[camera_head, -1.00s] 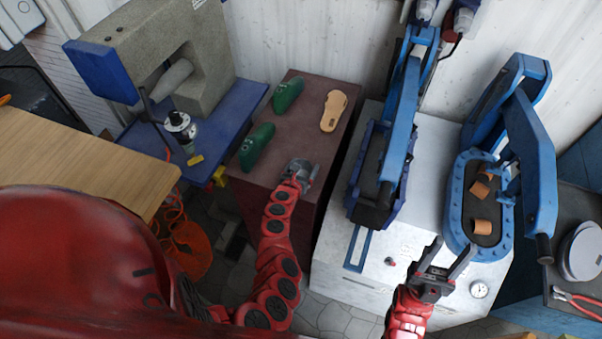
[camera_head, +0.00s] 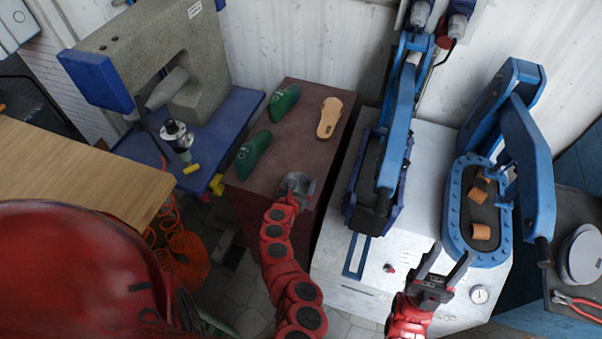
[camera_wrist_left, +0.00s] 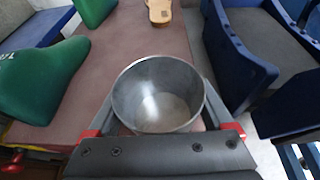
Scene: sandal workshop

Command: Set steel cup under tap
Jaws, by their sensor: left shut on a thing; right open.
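My left gripper (camera_head: 296,188) is shut on a steel cup (camera_wrist_left: 158,92) at the front edge of the brown cabinet top. In the left wrist view, the cup stands between the two fingers, its round mouth facing the camera and its inside looking empty. In the head view, the cup is small and hard to separate from the gripper. My right gripper (camera_head: 444,270) is open and empty, over the front of the white machine. No tap can be made out in these frames.
The brown cabinet (camera_head: 296,125) bears green shoe lasts (camera_head: 284,100) and a tan sole (camera_head: 329,118). A blue press (camera_head: 392,150) stands close to its right. A blue bench (camera_head: 228,115) with a grey machine is at left. A wooden table (camera_head: 80,170) is nearer left.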

